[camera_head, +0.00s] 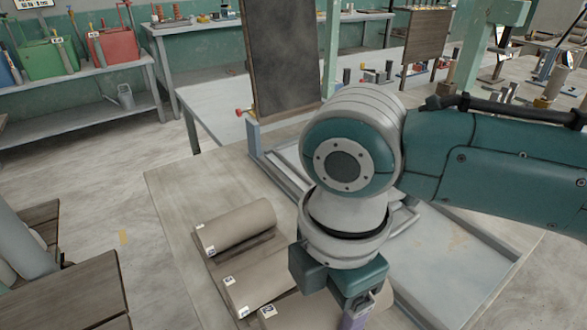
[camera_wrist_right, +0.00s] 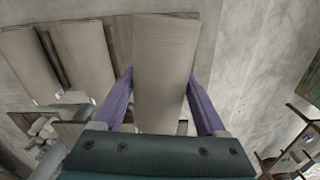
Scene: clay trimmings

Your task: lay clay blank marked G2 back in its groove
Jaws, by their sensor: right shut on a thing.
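My right gripper (camera_head: 357,316), with purple fingers, is at the bottom of the head view. In the right wrist view its fingers (camera_wrist_right: 160,98) are shut on a grey-brown clay blank (camera_wrist_right: 165,60), one on each side. In the head view a blank (camera_head: 305,314) with a white tag lies partly hidden beside my gripper; it appears to be the held one. Two other blanks, an upper one (camera_head: 238,225) and a middle one (camera_head: 262,282), lie on the wooden board. The tags are too small to read surely. The groove under the held blank is hidden. My left gripper is out of view.
The board lies on a wooden table (camera_head: 172,190). A grey metal frame (camera_head: 270,168) and a dark upright panel (camera_head: 283,60) stand behind my right arm. Shelves with green (camera_head: 50,58) and red (camera_head: 115,46) bins stand at the back left. The table's left side is clear.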

